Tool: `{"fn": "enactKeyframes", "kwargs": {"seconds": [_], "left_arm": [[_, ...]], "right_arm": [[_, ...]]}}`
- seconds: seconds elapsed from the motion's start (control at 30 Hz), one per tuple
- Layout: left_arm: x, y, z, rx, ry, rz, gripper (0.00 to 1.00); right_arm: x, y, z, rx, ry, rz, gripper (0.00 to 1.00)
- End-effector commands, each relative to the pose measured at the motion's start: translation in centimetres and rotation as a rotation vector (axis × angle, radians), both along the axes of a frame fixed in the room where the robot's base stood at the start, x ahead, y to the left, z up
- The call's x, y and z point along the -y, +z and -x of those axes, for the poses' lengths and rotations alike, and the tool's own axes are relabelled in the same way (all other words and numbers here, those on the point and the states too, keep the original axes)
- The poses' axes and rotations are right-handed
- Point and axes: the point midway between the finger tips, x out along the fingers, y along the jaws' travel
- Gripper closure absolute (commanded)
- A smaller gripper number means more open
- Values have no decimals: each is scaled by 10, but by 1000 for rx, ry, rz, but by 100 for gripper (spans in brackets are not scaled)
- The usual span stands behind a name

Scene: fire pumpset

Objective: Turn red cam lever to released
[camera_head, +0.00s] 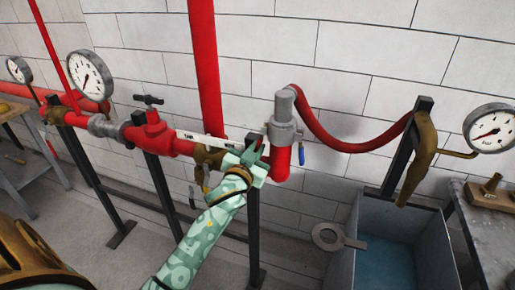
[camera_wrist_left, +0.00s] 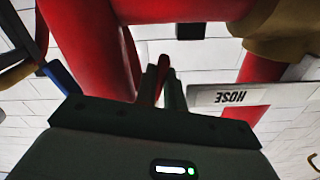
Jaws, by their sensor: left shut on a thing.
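My left gripper (camera_head: 255,158) is at the red pipework, just left of the grey coupling (camera_head: 284,125) where the red hose joins. In the left wrist view, the two fingers of the gripper (camera_wrist_left: 161,88) are closed around the narrow red cam lever (camera_wrist_left: 160,80), which shows as a red strip between them. In the head view the gripper mostly hides the lever, so its angle cannot be told. A white plate reading HOSE (camera_wrist_left: 228,97) is right of the fingers in the wrist view. My right gripper is not in view.
A red hose (camera_head: 340,135) loops right to a brass nozzle (camera_head: 420,150) on a dark post. A blue handle (camera_head: 301,156) hangs close right of the gripper. A grey tank (camera_head: 345,255) holds water. Gauges (camera_head: 90,76) and a dark-handled valve (camera_head: 150,115) stand left.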

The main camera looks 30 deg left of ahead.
Motion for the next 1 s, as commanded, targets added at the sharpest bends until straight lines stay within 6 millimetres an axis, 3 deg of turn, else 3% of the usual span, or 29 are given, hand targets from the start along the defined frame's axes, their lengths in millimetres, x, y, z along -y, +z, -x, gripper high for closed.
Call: {"fn": "enactKeyframes", "kwargs": {"seconds": [0.4,1.0], "left_arm": [[-21,16,5,-85,0,-349,100],[-43,44,10,-216,0,-899,100]], "right_arm": [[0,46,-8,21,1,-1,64],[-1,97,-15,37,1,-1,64]]}}
